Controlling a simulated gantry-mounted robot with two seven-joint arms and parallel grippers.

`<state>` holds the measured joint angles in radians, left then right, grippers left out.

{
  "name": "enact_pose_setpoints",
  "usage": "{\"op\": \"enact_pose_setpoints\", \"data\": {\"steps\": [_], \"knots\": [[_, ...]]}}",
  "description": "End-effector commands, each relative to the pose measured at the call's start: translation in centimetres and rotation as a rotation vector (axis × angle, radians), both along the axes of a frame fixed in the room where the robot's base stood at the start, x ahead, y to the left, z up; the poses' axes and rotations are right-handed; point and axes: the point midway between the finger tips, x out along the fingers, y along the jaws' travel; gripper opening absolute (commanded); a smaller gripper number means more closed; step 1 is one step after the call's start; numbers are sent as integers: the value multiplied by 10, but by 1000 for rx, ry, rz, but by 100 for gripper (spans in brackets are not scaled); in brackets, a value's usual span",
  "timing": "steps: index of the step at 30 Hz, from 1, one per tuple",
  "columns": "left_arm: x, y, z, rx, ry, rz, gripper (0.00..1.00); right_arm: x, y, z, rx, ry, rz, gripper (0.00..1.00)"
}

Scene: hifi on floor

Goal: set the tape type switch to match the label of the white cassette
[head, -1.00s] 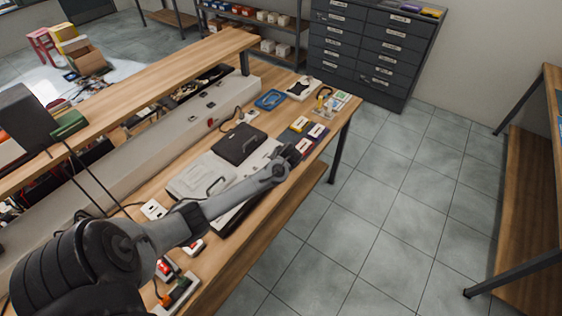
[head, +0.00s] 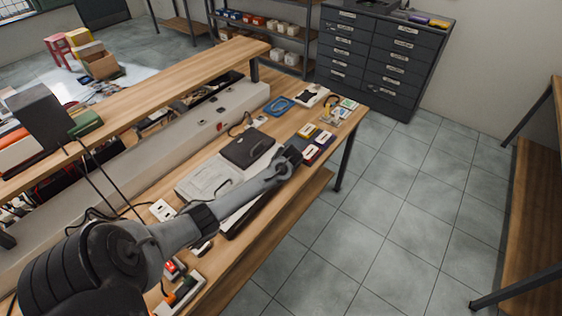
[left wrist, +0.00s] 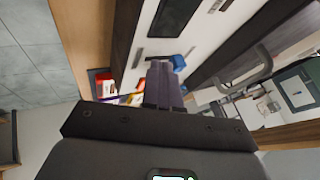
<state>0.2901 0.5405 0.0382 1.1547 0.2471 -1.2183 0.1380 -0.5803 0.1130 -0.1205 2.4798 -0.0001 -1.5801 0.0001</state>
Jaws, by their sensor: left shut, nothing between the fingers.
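My left gripper (head: 292,156) is shut and empty. In the head view it is over the front of the bench, beside several small cassettes (head: 325,138) with pale labels. I cannot tell which one is the white cassette, and no label is readable. A pale, flat hi-fi unit (head: 236,222) lies partly hidden under my left arm. In the left wrist view the shut fingers (left wrist: 163,70) point at a white panel (left wrist: 215,40) with a dark window and small dark slots. A blue piece (left wrist: 179,63) shows at the fingertips. I cannot make out the tape type switch or any contact. My right gripper is not in view.
A blue tray (head: 279,105) and small items stand farther along the bench. A power strip (head: 180,297) is near my arm's base. Tiled floor (head: 400,220) to the right is clear.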

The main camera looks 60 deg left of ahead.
Motion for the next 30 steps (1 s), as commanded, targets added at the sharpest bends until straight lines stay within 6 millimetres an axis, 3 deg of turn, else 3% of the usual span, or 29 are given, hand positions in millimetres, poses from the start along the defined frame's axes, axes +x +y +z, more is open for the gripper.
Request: {"op": "enact_pose_setpoints", "data": {"steps": [4,19,30], "knots": [[3,-15,3,-5,4,3,0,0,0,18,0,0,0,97],[-11,-64,68,-2,2,4,0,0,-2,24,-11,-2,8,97],[-13,-73,78,-4,4,5,0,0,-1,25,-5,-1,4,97]]}}
